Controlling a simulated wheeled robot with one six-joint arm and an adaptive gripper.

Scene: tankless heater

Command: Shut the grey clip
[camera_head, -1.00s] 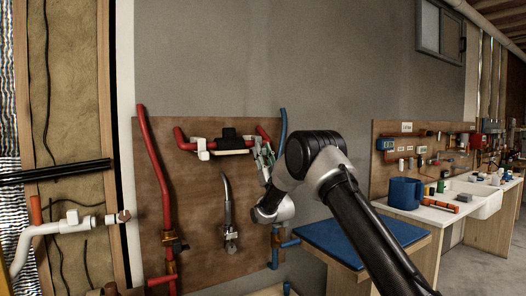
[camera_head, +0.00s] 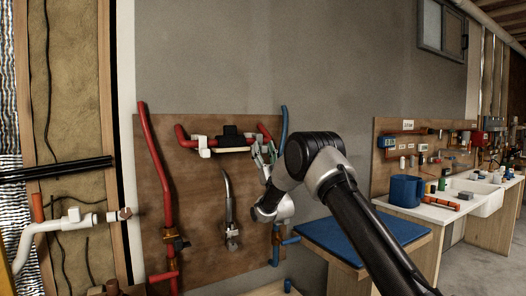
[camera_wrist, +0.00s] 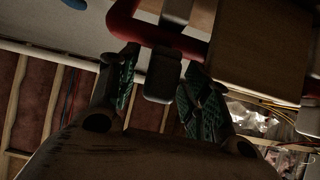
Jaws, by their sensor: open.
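In the wrist view, a dark grey clip (camera_wrist: 163,76) hangs at the red pipe (camera_wrist: 190,46). My gripper (camera_wrist: 158,84) is open, with one green-padded finger on each side of the clip. I cannot tell whether either finger touches it. In the head view, my gripper (camera_head: 264,153) is raised at the right end of the red pipe (camera_head: 183,138) on the brown board. The grey clip is too small and too covered by the fingers to make out there. A white clip (camera_head: 204,146) sits on the pipe's left part.
A black-and-white piece (camera_head: 232,138) is at the pipe's middle. A curved metal hose (camera_head: 229,202) hangs below. A long red pipe (camera_head: 155,165) runs down the board's left, and a blue pipe (camera_head: 283,122) is close to my gripper's right. A blue-topped bench (camera_head: 360,236) stands at right.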

